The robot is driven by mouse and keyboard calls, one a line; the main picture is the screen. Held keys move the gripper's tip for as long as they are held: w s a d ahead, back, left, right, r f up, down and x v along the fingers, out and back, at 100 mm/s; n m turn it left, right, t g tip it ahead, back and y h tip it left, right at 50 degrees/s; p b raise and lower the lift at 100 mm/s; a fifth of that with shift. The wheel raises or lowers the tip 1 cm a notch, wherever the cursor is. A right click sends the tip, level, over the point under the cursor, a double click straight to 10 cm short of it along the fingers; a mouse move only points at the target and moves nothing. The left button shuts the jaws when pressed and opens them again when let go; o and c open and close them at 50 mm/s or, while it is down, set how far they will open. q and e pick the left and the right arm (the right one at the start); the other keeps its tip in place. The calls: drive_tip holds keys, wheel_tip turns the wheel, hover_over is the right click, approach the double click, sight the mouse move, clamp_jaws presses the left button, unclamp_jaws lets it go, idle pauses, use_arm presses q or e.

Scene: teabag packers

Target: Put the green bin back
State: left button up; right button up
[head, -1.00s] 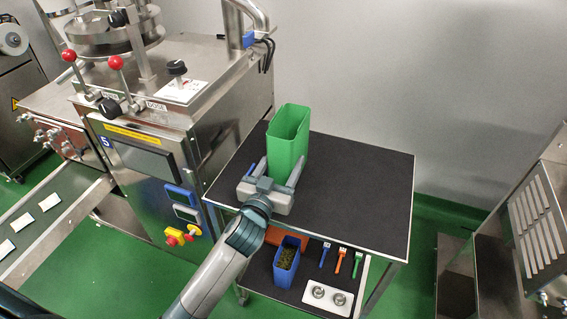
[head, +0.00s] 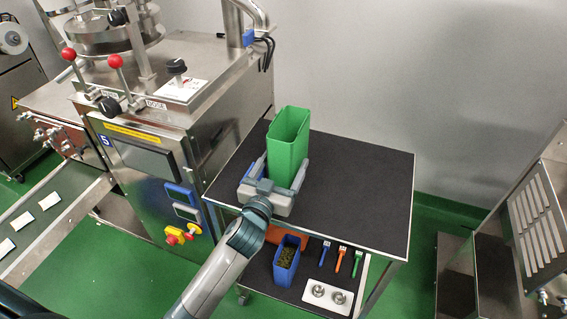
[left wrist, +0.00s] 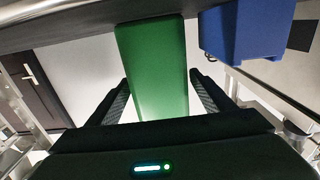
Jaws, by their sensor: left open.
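The green bin (head: 287,148) stands upright on the dark top of the cart (head: 350,190), near its left side. In the head view it is tall, open at the top, and looks empty inside as far as I can see. My left gripper (head: 280,172) is open at its near side, low down, with one finger on each side of it. In the left wrist view the green bin (left wrist: 155,70) lies between the two open fingers (left wrist: 160,98). I cannot tell whether the fingers touch it. My right gripper is not in view.
A blue bin (head: 286,257) with dark green contents stands on the lower shelf beside several small coloured tools (head: 341,261) and a white tray (head: 327,297). A steel machine (head: 150,140) stands close left of the cart. The right part of the cart top is clear.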

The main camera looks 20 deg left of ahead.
sight(279, 172)
use_arm(q)
drive_tip(key=shift+r, duration=0.15)
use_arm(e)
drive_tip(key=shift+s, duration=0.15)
use_arm(q)
drive_tip(key=shift+s, duration=0.35)
drive_tip(key=s, duration=0.2)
drive_tip(key=s+b, duration=0.1)
drive_tip(key=shift+s+f, duration=0.2)
drive_tip(key=shift+s, duration=0.15)
drive_tip(key=s, duration=0.3)
drive_tip(key=s+b, duration=0.1)
drive_tip(key=s, duration=0.3)
drive_tip(key=shift+a+r, duration=0.1)
drive_tip(key=shift+a, duration=0.1)
drive_tip(key=shift+s, duration=0.3)
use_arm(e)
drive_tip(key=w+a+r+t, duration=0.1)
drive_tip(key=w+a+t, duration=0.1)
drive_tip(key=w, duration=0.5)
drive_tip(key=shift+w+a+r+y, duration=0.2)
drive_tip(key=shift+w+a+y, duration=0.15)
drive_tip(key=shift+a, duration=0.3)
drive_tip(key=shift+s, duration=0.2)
use_arm(q)
drive_tip(key=shift+a, duration=0.1)
